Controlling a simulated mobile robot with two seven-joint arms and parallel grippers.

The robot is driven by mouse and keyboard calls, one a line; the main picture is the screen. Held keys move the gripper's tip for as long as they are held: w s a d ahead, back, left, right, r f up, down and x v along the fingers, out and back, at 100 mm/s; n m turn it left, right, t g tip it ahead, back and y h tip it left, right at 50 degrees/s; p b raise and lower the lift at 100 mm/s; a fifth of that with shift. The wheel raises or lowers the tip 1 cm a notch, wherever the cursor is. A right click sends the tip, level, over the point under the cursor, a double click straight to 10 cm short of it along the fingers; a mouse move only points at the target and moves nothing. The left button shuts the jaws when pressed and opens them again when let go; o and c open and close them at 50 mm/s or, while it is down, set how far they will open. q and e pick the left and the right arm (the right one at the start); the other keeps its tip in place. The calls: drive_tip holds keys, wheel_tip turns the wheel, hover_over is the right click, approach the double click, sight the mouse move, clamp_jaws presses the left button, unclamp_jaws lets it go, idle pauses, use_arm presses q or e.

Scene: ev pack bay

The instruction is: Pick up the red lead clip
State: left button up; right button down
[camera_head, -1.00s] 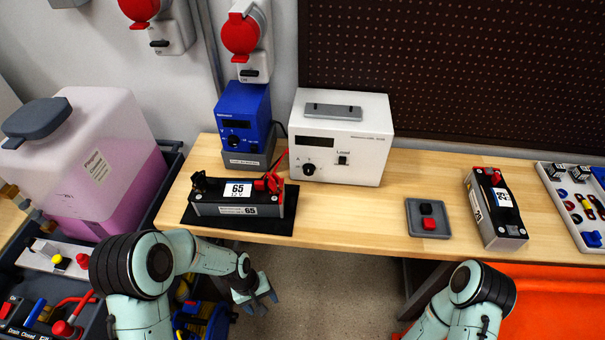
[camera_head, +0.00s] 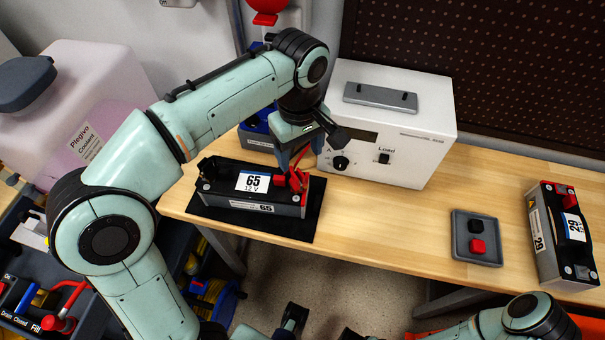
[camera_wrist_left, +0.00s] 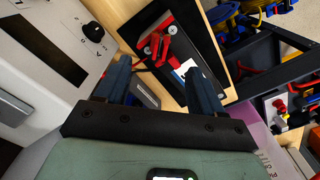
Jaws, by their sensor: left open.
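The red lead clip (camera_head: 299,181) sits on the right end of the battery marked 65 (camera_head: 222,190), on a black mat (camera_head: 310,218). In the left wrist view, the red clip (camera_wrist_left: 153,48) shows between and beyond the fingertips. My left gripper (camera_head: 301,156) is above the clip, pointing down, open and empty; its spread fingers also show in the left wrist view (camera_wrist_left: 158,70). In the head view the fingers and the arm partly hide the clip's upper side and lead. My right arm enters at the lower right; its gripper is not clearly visible.
A white load unit (camera_head: 390,125) stands close behind my left gripper. A blue supply (camera_head: 256,137) is mostly hidden behind my left arm. A grey tray (camera_head: 461,246) with black and red pieces and a battery marked 29 (camera_head: 548,245) stand right. Bare bench (camera_head: 385,225) lies between.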

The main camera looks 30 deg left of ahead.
sight(298, 175)
use_arm(q)
wheel_tip(298, 175, down, 5)
drive_tip(key=shift+s+r+b, duration=0.1)
drive_tip(key=shift+b, duration=0.4)
drive_tip(key=shift+w+a+f+b, duration=0.15)
drive_tip(key=shift+f+b, duration=0.25)
drive_tip(key=shift+f, duration=1.1)
drive_tip(key=shift+w+a+f+b, duration=0.1)
drive_tip(key=shift+f+b, duration=0.25)
drive_tip(key=shift+f, duration=1.15)
drive_tip(key=c, duration=1.1)
